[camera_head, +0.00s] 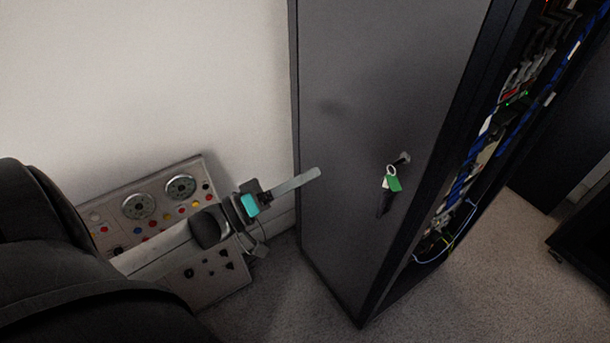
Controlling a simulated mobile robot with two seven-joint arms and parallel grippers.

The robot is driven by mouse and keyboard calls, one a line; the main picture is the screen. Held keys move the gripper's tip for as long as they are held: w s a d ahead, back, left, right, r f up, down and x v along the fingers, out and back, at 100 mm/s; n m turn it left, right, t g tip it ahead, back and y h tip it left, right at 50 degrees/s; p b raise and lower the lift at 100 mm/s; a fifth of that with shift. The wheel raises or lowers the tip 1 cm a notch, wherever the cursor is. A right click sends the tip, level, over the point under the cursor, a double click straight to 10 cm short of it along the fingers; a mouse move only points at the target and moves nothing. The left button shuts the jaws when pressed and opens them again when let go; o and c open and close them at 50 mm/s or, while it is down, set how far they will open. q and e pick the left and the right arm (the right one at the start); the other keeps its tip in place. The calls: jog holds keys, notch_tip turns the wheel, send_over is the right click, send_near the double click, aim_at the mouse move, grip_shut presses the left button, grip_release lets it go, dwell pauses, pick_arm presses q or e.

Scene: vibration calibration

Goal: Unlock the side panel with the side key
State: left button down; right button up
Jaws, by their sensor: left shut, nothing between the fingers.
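The side panel (350,120) is the dark grey flat side of a tall cabinet in the middle of the view. A side key (391,171) with a ring and a green tag (395,184) is at the lock (402,158) on the panel's lower right part. A dark shape, perhaps a shadow, shows just below the tag. My left gripper (316,173) is shut and empty, its long pale fingers pointing right. In the picture it lies left of the key, apart from it, over the panel's left part. My right gripper does not show.
A control box (205,279) with dials and coloured buttons stands at the lower left by the white wall (150,80). The cabinet's open right side shows blue cables (463,185) and equipment. Grey carpet (480,300) is clear in front. Another dark cabinet (555,165) stands at the right.

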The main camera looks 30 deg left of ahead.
pick_arm(q)
jog(key=shift+s+d+f+m+h+b, duration=0.2)
jog(key=shift+f+m+h+b, duration=0.1)
jog(key=shift+m, duration=0.5)
jog(key=shift+m+h+b, duration=0.3)
jog(key=shift+m+h, duration=0.1)
jog(key=shift+m, duration=0.5)
dwell(1.1)
